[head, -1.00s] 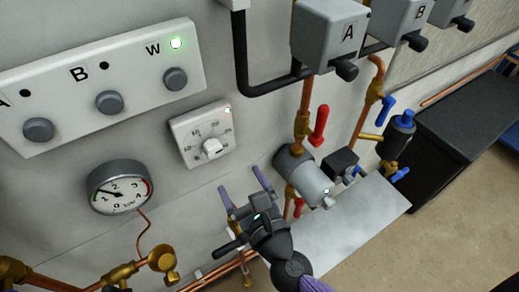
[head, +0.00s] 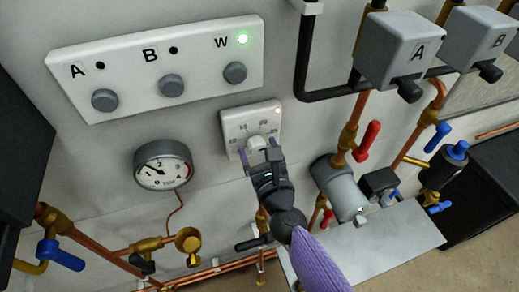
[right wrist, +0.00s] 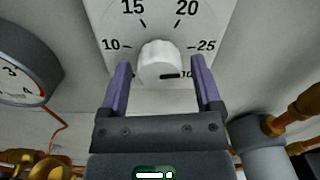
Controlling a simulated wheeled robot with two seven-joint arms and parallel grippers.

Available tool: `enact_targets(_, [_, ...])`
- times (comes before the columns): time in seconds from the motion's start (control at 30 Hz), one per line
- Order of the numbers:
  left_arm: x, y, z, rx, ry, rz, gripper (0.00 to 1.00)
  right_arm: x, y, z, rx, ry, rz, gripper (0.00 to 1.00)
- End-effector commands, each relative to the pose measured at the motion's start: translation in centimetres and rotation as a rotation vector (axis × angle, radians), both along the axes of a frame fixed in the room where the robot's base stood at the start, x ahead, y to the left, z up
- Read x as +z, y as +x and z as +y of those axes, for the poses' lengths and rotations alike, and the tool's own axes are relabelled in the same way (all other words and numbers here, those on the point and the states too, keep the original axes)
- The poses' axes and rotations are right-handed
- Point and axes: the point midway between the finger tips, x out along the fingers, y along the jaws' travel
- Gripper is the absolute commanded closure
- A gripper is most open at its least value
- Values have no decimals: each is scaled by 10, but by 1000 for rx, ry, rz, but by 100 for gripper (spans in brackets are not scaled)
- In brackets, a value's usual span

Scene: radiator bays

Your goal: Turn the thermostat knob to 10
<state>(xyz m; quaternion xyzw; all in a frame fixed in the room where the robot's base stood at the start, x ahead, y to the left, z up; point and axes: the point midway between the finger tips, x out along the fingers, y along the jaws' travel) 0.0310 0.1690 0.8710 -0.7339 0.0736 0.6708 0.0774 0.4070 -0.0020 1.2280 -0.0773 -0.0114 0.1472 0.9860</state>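The white thermostat plate (head: 236,122) is on the wall below the W button, with a small lit lamp at its upper right. Its white knob (head: 256,142) also shows in the right wrist view (right wrist: 158,60), with 10, 15, 20 and 25 around it. The knob's dark mark points to the lower right, by a partly hidden number ending in 0. My right gripper (head: 260,148) is open, its purple fingers (right wrist: 160,80) on either side of the knob's lower part in that view, with gaps; I cannot tell whether they reach its depth. My left gripper is not in view.
A pressure gauge (head: 163,165) is left of the thermostat. A button panel (head: 125,72) with a green light at W is above. A grey cylinder (head: 340,188), a red lever (head: 366,141) and copper pipes are to the right. A pale shelf (head: 380,243) juts out below.

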Motion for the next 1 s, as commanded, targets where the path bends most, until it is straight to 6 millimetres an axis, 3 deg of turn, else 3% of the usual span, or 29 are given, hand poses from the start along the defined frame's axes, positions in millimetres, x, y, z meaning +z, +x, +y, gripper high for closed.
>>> enact_targets(0.03, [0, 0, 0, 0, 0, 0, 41, 0, 0, 0, 0, 0, 0, 31])
enact_targets(0.37, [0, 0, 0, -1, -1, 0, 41, 0, 0, 0, 0, 0, 0, 100])
enact_targets(0.67, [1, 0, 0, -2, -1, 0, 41, 0, 0, 0, 0, -36, -11, 100])
enact_targets(1.0, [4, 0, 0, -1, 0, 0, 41, 0, 0, -1, 0, -263, -85, 100])
